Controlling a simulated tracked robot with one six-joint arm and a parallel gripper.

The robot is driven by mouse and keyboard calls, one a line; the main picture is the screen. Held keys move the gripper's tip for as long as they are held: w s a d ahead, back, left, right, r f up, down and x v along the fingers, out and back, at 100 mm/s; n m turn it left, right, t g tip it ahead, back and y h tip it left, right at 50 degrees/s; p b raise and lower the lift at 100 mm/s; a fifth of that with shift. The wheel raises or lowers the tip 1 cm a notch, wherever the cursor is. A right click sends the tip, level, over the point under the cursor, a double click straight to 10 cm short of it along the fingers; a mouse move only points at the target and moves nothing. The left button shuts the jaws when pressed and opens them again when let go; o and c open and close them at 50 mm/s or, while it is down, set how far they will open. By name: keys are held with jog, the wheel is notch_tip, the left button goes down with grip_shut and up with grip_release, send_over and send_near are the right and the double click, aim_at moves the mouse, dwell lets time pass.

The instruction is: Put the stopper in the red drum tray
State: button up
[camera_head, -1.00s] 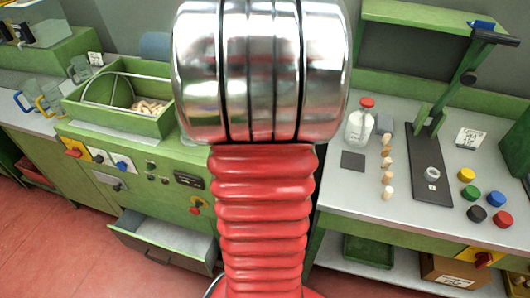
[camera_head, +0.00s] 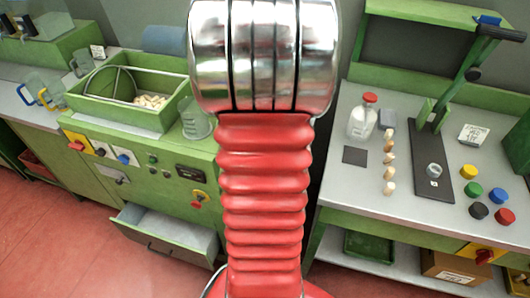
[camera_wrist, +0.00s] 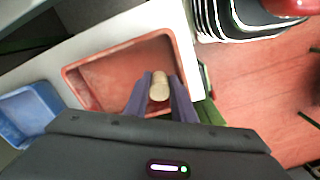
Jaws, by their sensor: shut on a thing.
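My gripper (camera_wrist: 160,90) shows in the wrist view with its two purple fingers shut on a pale tan cork stopper (camera_wrist: 159,87). The stopper's round end faces the camera. Behind it lies a red rectangular tray (camera_wrist: 108,80) with raised walls, and the stopper and fingers overlap its right part in the picture. How high the stopper is above the tray floor I cannot tell. The fingers hide part of the tray's near side. The head view shows my arm, but not my gripper or this tray.
A blue tray (camera_wrist: 28,112) lies left of the red one. In the head view, several corks (camera_head: 389,172) stand in a row on the right bench, near a red-capped bottle (camera_head: 362,118) and a lever press (camera_head: 434,165). A green box (camera_head: 125,113) and a clear jug (camera_head: 195,122) stand left.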

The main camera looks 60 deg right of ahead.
jog(key=shift+f, duration=1.85)
jog(key=shift+f, duration=0.1)
jog(key=o, duration=0.7)
notch_tip(320, 180, up, 12)
jog(key=shift+r, duration=0.1)
